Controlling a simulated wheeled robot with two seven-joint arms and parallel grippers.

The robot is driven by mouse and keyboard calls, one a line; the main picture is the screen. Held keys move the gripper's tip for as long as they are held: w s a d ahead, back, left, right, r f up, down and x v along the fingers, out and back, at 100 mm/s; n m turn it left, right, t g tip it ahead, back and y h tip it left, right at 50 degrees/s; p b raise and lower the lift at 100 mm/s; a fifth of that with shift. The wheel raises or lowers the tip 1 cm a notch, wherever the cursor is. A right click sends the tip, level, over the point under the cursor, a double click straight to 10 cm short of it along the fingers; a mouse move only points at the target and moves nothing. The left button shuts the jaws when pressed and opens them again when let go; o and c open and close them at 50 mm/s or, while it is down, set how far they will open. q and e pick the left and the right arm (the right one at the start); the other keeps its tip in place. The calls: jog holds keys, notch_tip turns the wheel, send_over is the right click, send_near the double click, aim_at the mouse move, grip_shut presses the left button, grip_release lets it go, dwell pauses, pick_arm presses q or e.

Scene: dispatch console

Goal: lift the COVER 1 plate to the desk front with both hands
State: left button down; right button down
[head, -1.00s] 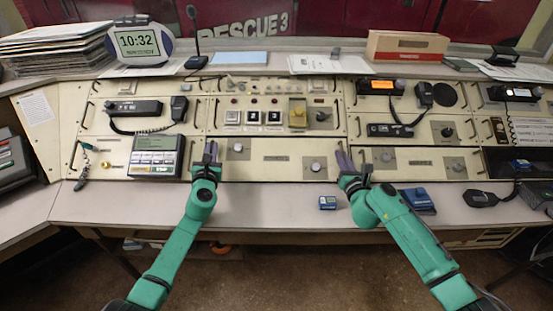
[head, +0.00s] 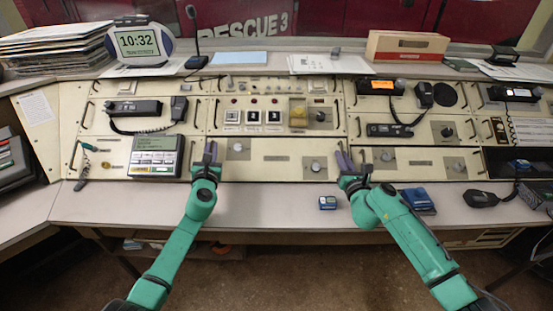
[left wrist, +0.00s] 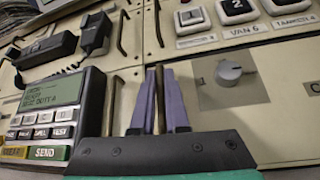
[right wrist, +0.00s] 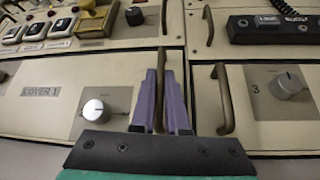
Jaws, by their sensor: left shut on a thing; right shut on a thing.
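The COVER 1 plate (head: 262,170) is a cream panel in the lower row of the console, with a knob near each end. Its label shows in the right wrist view, where the plate (right wrist: 30,115) lies left of my gripper. My left gripper (head: 210,150) is shut on the bar handle at the plate's left end; the bar (left wrist: 159,92) stands between the purple fingers. My right gripper (head: 343,158) is shut on the handle at the right end; that bar (right wrist: 161,88) also stands between the fingers. The plate sits in line with its neighbours.
The desk front (head: 265,205) is mostly clear below the plate. A keypad unit (head: 156,156) is close left of my left gripper.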

pick_arm(q)
jog(key=shift+r, duration=0.1)
pick_arm(e)
jog(key=shift+r, duration=0.1)
dwell(0.4)
